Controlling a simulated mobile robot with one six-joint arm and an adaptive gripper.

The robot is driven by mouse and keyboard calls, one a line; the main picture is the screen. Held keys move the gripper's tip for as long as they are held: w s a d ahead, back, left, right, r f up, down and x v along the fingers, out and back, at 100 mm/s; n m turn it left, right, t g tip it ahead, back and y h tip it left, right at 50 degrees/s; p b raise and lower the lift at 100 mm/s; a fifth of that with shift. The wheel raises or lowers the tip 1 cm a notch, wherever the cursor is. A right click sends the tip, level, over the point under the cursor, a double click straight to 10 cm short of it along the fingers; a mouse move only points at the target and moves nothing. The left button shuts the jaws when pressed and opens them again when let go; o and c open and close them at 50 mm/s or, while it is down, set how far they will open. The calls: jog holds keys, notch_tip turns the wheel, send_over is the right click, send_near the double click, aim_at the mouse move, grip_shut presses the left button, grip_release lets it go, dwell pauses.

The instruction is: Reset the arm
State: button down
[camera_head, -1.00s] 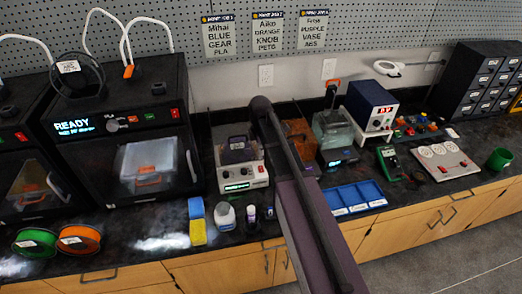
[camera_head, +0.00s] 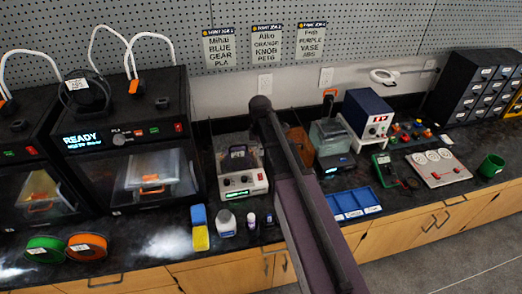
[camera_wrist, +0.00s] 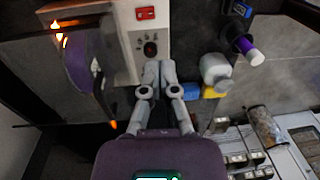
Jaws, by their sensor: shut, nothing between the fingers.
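My gripper (camera_wrist: 160,80) shows in the wrist view with its two grey fingers together and nothing between them. The fingertips are over or close to the front of a white machine with a red switch (camera_wrist: 146,13) and a dark knob; I cannot tell if they touch it. In the head view my purple-grey arm crosses the middle of the picture, and my gripper is not visible there. The white machine (camera_head: 240,185) stands on the bench left of my arm.
Bottles (camera_head: 227,221), a blue and yellow block (camera_head: 201,238) and orange (camera_head: 87,247) and green spools line the bench front. A 3D printer (camera_head: 125,140) stands left. A blue tray (camera_head: 350,204), multimeter (camera_head: 384,169), power supply (camera_head: 368,115) and green cup (camera_head: 491,166) lie right.

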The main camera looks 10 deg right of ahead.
dwell(0.5)
jog(key=s+d+m+t, duration=0.1)
jog(key=s+d+m, duration=0.1)
jog(key=s+m, duration=1.4)
jog(key=shift+s+m, duration=0.2)
jog(key=shift+m, duration=1)
